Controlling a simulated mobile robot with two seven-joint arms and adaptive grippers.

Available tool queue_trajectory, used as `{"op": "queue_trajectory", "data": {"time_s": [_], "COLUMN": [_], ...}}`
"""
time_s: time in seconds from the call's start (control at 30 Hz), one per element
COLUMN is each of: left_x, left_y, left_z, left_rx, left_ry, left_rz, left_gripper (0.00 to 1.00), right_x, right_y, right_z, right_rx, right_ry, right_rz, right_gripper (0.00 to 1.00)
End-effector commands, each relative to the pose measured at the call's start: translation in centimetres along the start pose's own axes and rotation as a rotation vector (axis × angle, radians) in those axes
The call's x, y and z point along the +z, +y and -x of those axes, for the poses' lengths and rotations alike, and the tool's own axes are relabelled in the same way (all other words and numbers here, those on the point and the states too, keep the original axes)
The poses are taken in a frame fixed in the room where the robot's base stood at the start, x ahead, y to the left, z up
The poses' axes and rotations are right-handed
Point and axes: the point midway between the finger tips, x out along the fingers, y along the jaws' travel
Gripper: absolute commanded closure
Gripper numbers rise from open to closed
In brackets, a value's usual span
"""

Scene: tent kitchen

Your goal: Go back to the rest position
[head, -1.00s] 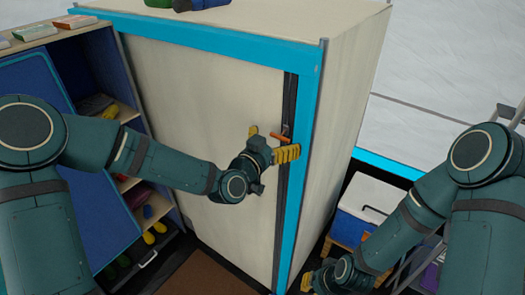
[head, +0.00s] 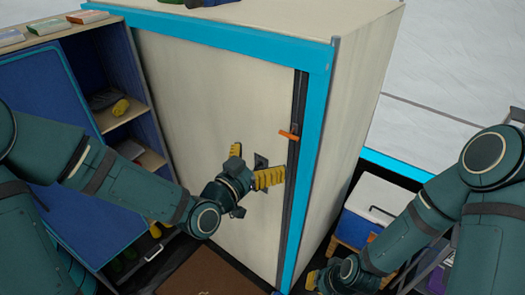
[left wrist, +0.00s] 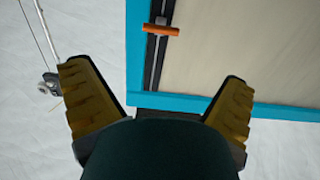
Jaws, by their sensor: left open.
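My left gripper (head: 254,165) is open and empty, its yellow fingers spread in front of the pale door (head: 205,90) of a tall blue-framed cabinet. It is below and left of the door's orange handle (head: 289,135) and apart from it. In the left wrist view the open fingers (left wrist: 158,98) frame nothing held, and the orange handle (left wrist: 160,30) is beyond them near the top. The door looks shut. My right gripper (head: 313,281) is low in the head view beside the cabinet, mostly hidden by its own arm, so its jaws are unclear.
A blue shelf unit (head: 38,90) with items on its shelves stands left of the cabinet, close to my left arm. A white and blue cooler box (head: 385,200) stands on a wooden support at the right, near my right arm. A brown mat (head: 205,275) lies on the floor.

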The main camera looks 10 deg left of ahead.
Motion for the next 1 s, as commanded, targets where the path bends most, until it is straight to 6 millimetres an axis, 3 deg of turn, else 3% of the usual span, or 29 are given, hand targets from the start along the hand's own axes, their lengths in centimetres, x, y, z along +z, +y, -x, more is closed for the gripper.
{"op": "queue_trajectory", "data": {"time_s": [0.17, 0.27, 0.37, 0.47, 0.7, 0.83, 1.0], "left_x": [0.4, 2.7, 7.7, 14.4, 30.1, 36.2, 40.4], "left_y": [0.0, -0.1, 0.0, 0.3, 2.3, 3.3, 4.1], "left_z": [0.0, -0.1, 0.1, 0.9, 6.3, 10.2, 13.9], "left_rx": [0.0, -0.002, -0.008, -0.022, -0.108, -0.182, -0.262], "left_ry": [-0.008, -0.065, -0.189, -0.366, -0.828, -1.046, -1.221], "left_rz": [0.006, 0.046, 0.13, 0.247, 0.523, 0.638, 0.723], "left_gripper": [0.0, 0.0, 0.0, 0.0, 0.0, 0.0, 0.0], "right_x": [0.0, 0.1, 0.3, 0.6, 1.2, 1.5, 1.7], "right_y": [0.0, 0.2, 0.6, 1.0, 2.1, 2.6, 2.9], "right_z": [-0.1, -0.6, -1.7, -3.0, -6.1, -7.5, -8.5], "right_rx": [0.0, 0.0, 0.001, 0.003, 0.007, 0.01, 0.011], "right_ry": [0.0, -0.001, -0.003, -0.005, -0.012, -0.016, -0.018], "right_rz": [0.0, 0.001, 0.001, 0.002, 0.003, 0.004, 0.005], "right_gripper": [1.0, 1.0, 1.0, 1.0, 1.0, 1.0, 1.0]}}
